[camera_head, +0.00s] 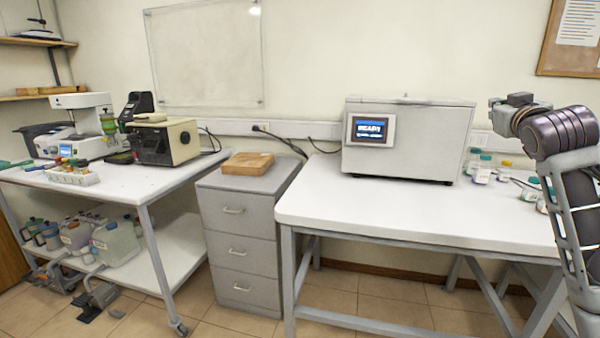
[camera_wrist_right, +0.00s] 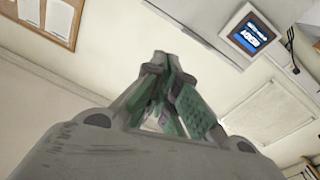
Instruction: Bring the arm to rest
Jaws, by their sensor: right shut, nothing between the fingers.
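My right arm (camera_head: 562,150) comes in at the right edge of the head view, raised and bent beside the white table. Its gripper is not clearly visible there. In the right wrist view my right gripper (camera_wrist_right: 160,62) has its fingers together and nothing between them. It is in the air, with the wall, the notice board and the machine's screen behind it. My left arm and left gripper are not in either view.
A grey machine (camera_head: 420,150) with a lit screen (camera_head: 370,130) stands on the white table (camera_head: 400,212). Several small bottles (camera_head: 482,170) stand to its right, close to my right arm. A grey drawer cabinet (camera_head: 236,222) and a cart (camera_head: 130,185) with instruments are left. The table's front is clear.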

